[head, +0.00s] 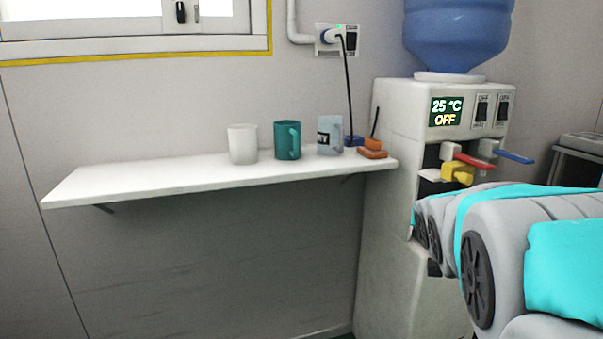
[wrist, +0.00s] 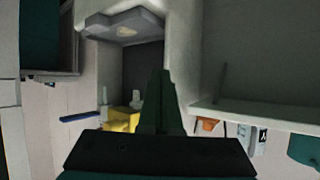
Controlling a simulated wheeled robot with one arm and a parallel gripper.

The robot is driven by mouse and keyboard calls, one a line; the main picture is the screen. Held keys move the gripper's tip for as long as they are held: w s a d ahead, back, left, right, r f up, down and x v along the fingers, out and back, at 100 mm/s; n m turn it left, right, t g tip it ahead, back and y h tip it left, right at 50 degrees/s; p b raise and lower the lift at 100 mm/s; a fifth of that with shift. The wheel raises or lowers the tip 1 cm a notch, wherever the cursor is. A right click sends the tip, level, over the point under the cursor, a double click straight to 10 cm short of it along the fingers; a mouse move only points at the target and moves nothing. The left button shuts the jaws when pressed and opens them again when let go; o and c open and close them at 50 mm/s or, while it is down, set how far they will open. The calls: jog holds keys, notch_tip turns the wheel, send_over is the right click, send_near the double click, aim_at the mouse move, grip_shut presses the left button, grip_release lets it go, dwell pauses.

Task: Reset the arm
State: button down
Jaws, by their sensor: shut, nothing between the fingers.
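My arm (head: 500,250) reaches in from the right in the head view, in front of the lower part of the water dispenser (head: 385,200). Its end is not clear there. In the wrist view my gripper (wrist: 161,76) shows as dark fingers pressed together, shut and empty. Behind them is the dark recess of the dispenser, with a yellow tap (wrist: 122,122) to the left of the fingers. The wrist picture looks upside down. I cannot tell the exact gap between the fingertips and the dispenser.
A white wall shelf (head: 150,180) holds a white cup (head: 242,144), a teal mug (head: 287,140), a light blue mug (head: 330,134) and orange pieces (head: 372,153) at its right end. The dispenser has red (head: 473,161) and blue (head: 514,157) levers. The shelf's left half is bare.

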jog(key=s+a+f+n+g+y, duration=0.1)
jog(key=s+a+f+g, duration=0.25)
jog(key=s+f, duration=0.5)
jog(key=s+a+f+n+g+y, duration=0.15)
jog(key=s+f+g, duration=0.3)
jog(key=s, duration=0.65)
jog(key=s+a+f+g, duration=0.2)
jog(key=s+a, duration=0.1)
jog(key=s, duration=0.6)
jog(key=s+a+f+n+g+y+p, duration=0.1)
jog(key=s+a+f+g, duration=0.2)
jog(key=s, duration=0.7)
jog(key=shift+g, duration=0.3)
jog(key=shift+w+a+n, duration=0.1)
jog(key=shift+w+n, duration=0.05)
jog(key=shift+n, duration=0.1)
